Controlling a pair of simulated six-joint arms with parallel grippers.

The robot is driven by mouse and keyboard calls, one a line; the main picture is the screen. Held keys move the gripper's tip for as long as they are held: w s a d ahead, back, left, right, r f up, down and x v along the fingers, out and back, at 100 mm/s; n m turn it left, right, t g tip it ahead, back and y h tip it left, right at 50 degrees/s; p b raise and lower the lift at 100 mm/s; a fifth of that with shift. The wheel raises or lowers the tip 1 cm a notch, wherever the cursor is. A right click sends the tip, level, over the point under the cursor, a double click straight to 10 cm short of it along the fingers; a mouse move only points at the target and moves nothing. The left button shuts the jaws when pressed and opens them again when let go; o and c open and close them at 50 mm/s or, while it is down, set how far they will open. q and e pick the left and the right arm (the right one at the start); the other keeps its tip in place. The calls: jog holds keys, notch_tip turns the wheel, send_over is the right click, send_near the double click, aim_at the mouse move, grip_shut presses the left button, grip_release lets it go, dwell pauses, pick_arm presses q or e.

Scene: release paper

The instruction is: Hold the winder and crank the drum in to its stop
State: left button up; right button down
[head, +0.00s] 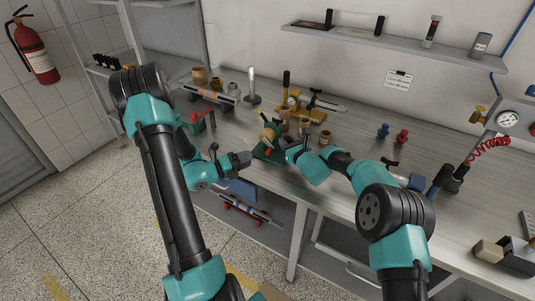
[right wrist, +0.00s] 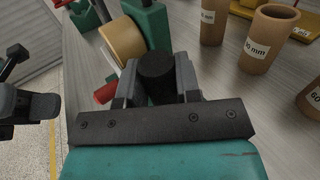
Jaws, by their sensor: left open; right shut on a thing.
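The winder (head: 262,152) is a green stand on the bench near its front edge. Its tan drum (head: 268,134) also shows in the right wrist view (right wrist: 122,42), beside a green upright (right wrist: 152,22). My right gripper (head: 287,148) is at the winder's right side. In the right wrist view its jaws (right wrist: 157,88) are shut on a black round knob (right wrist: 155,68), which looks like the crank knob. The rest of the crank is hidden. My left gripper (head: 247,158) is open and empty just left of the winder, apart from it. A red cylindrical part (right wrist: 105,93) shows beside the drum.
Labelled brown cups (right wrist: 268,38) stand close right of the winder. A yellow-based press (head: 300,108) is behind. Blue (head: 383,130) and red (head: 402,136) pieces stand on clear bench to the right. A gauge panel (head: 508,119) is at far right.

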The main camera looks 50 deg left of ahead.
aim_at(266, 153)
pick_arm(q)
jog(key=a, duration=0.1)
jog(key=s+a+n+g+h, duration=0.1)
jog(key=a+g+h, duration=0.1)
jog(key=shift+s+a+f+n, duration=0.2)
jog(key=shift+a+f+n, duration=0.1)
jog(key=shift+a, duration=0.05)
jog(key=x, duration=1.2)
jog(key=shift+d+f, duration=0.15)
jog(key=shift+f, duration=0.05)
grip_shut()
dwell(0.4)
